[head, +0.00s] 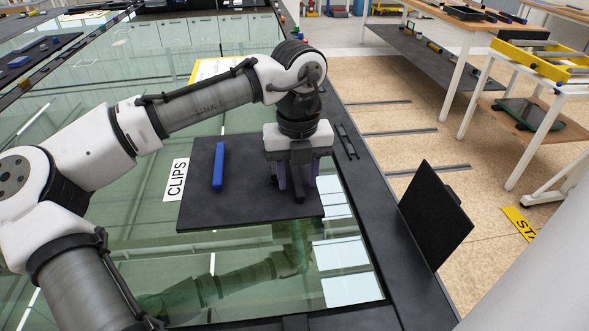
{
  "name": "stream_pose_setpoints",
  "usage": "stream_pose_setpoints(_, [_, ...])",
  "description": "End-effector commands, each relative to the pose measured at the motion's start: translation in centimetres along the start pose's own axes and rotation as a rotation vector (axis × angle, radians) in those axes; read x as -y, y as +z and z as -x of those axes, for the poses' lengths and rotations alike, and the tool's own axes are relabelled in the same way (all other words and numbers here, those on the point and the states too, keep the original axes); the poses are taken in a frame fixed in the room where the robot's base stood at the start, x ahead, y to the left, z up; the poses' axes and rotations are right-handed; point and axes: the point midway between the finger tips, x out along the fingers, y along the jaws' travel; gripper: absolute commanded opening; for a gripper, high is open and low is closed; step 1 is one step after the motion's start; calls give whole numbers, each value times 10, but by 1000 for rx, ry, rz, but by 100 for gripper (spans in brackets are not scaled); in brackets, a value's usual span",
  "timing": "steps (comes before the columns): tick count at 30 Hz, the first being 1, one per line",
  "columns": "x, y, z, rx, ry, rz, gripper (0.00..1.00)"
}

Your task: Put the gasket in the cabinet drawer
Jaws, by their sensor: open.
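My gripper (297,180) is pointing down over the right part of a black board (235,208) lying on the glass tabletop. Its two purple-grey fingers are apart. A dark strip (298,193) shows between and below the fingers; it may be the gasket, but I cannot tell for sure, nor whether the fingers touch it. A blue bar (218,166) lies on the left part of the same board. No cabinet drawer can be made out with certainty; a dark square panel (435,215) with a small knob or handle stands tilted at the table's right edge.
A white label reading CLIPS (176,179) lies left of the board. A thin dark rail piece (347,142) lies on the right border. A yellow sign (212,68) is behind my arm.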

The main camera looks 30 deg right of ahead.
Motion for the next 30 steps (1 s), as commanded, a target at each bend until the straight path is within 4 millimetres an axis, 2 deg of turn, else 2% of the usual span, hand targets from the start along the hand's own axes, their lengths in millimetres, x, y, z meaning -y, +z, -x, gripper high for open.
stream_pose_setpoints(20, [0,0,-4,-1,1,-2,40])
stream_pose_setpoints(27, [0,0,-4,0,1,-1,9])
stream_pose_setpoints(30, [0,0,-4,0,1,-1,0])
